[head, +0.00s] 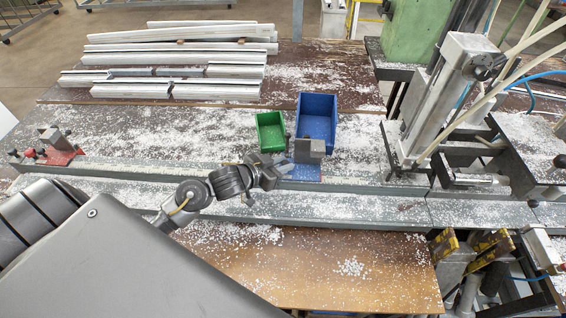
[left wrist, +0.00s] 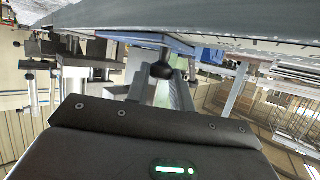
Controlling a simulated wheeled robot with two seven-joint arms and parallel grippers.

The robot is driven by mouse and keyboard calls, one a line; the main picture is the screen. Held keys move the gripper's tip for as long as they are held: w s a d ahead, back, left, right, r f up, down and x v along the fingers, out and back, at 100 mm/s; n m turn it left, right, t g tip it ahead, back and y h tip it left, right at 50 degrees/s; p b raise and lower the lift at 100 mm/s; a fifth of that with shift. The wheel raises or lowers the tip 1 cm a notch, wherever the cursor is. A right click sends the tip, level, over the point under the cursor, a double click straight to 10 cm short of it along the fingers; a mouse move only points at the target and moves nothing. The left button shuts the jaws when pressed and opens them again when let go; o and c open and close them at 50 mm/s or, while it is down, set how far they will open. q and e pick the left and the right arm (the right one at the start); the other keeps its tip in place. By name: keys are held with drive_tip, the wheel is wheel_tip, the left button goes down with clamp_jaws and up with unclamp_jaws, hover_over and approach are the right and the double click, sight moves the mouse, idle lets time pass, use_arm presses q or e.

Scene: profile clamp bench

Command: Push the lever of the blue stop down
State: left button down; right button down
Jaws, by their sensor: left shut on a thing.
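The blue stop has a blue base (head: 306,173) and a grey block (head: 312,148), and it sits on the long rail right of the picture's middle. My left gripper (head: 279,166) reaches it from the left. In the left wrist view, a dark round knob of the lever (left wrist: 162,70) shows between the two fingers (left wrist: 160,88), close to the blue base (left wrist: 150,39). The left gripper is shut on this lever. In the head view the gripper hides most of the lever, so its angle cannot be told. My right gripper is not in view.
A green bin (head: 270,132) and a blue bin (head: 317,117) stand just behind the stop. A red stop (head: 60,157) sits at the rail's left end. A machine column (head: 440,100) stands to the right. Metal profiles (head: 175,88) lie at the back. White chips litter the bench.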

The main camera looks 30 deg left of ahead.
use_arm(q)
drive_tip(key=c, duration=1.2)
unclamp_jaws()
drive_tip(key=b+v, duration=0.1)
drive_tip(key=v, duration=1)
